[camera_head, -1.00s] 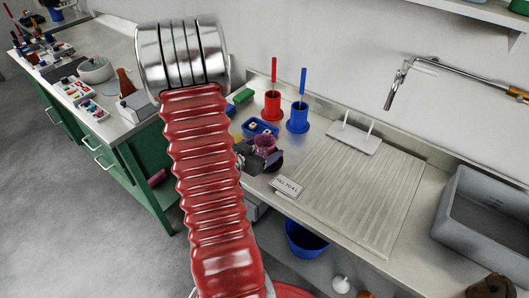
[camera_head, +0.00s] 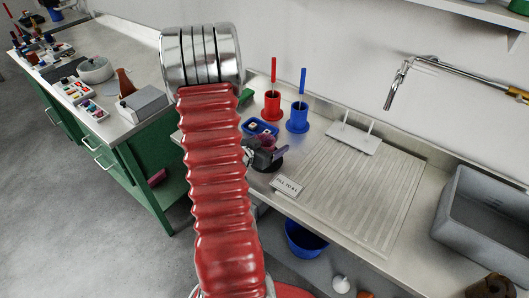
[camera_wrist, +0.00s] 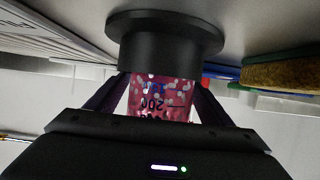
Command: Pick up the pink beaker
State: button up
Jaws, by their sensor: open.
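The pink beaker (camera_wrist: 160,92) has dark volume marks and light speckles. In the wrist view, which looks upside down, it is between the two fingers of my gripper (camera_wrist: 158,100). The fingers are open, one on each side; I cannot tell whether either touches the glass. A black round stand (camera_wrist: 165,38) is at the beaker's base. In the head view the beaker (camera_head: 268,141) is a small pink-purple shape on the steel counter, partly hidden by my gripper (camera_head: 265,156), with the dark stand (camera_head: 270,167) beside it.
A blue tray (camera_head: 260,127) stands just behind the beaker, with red (camera_head: 272,104) and blue (camera_head: 297,117) holders further back. A white label card (camera_head: 287,186) lies at front right. A sponge (camera_wrist: 283,72) shows in the wrist view.

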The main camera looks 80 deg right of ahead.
jog(key=c, duration=1.2)
jog(key=shift+r, duration=0.25)
notch_tip(320, 180, up, 10)
jog(key=shift+f, duration=0.25)
dwell(0.8)
jog(key=shift+w, duration=0.1)
dwell(0.6)
